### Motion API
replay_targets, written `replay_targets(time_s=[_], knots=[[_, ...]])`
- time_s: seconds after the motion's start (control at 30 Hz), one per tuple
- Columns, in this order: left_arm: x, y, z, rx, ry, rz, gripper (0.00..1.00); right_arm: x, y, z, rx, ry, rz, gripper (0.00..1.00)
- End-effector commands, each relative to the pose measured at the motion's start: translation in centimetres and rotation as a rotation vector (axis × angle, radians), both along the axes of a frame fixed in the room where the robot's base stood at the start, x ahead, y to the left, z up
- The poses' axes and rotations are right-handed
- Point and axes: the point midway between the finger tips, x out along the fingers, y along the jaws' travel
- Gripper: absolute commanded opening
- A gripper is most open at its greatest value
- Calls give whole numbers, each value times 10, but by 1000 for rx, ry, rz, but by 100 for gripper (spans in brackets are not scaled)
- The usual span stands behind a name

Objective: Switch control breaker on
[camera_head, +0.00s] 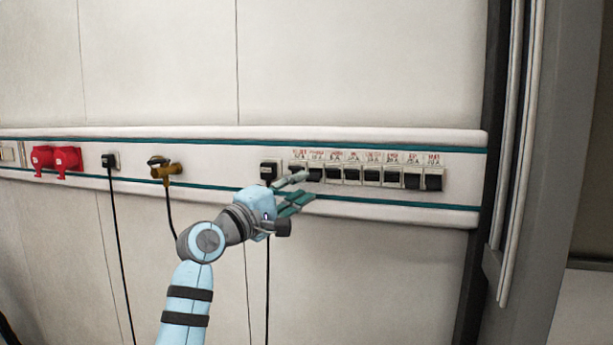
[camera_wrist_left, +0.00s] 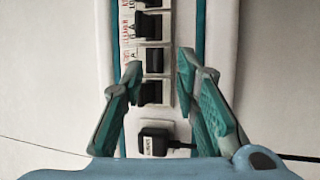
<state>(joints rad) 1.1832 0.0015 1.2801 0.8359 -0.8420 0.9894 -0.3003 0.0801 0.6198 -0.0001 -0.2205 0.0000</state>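A row of breakers with black switches (camera_head: 371,174) is set in the white wall rail, with small red-lettered labels above. I cannot read which label is the control one. The two rightmost switches (camera_head: 423,181) look slightly lower than the others. My left gripper (camera_head: 304,188) is open and empty in front of the row's left end, partly covering the leftmost breakers. In the left wrist view its fingers (camera_wrist_left: 159,64) spread on either side of the row, with black switches (camera_wrist_left: 154,60) showing between them. I cannot tell whether the fingers touch anything. My right gripper is not in view.
A black plug (camera_head: 268,171) sits just left of the breakers; it shows below the row in the left wrist view (camera_wrist_left: 155,141). Cables hang down. A grey post (camera_head: 553,150) stands right.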

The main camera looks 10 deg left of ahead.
Motion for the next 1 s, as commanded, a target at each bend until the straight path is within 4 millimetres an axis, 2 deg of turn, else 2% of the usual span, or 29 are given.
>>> replay_targets(time_s=[0.1, 0.2, 0.47, 0.67, 1.0], knots=[[16, -11, 6, -1, 2, -1, 28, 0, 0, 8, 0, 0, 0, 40], [22, -15, 7, -1, 1, 0, 28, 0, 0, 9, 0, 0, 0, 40], [24, -16, 5, 1, 0, 1, 28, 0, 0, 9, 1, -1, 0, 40], [24, -16, 5, 1, 0, 2, 0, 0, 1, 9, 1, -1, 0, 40], [24, -16, 7, 3, 17, 1, 0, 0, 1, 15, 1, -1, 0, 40]])
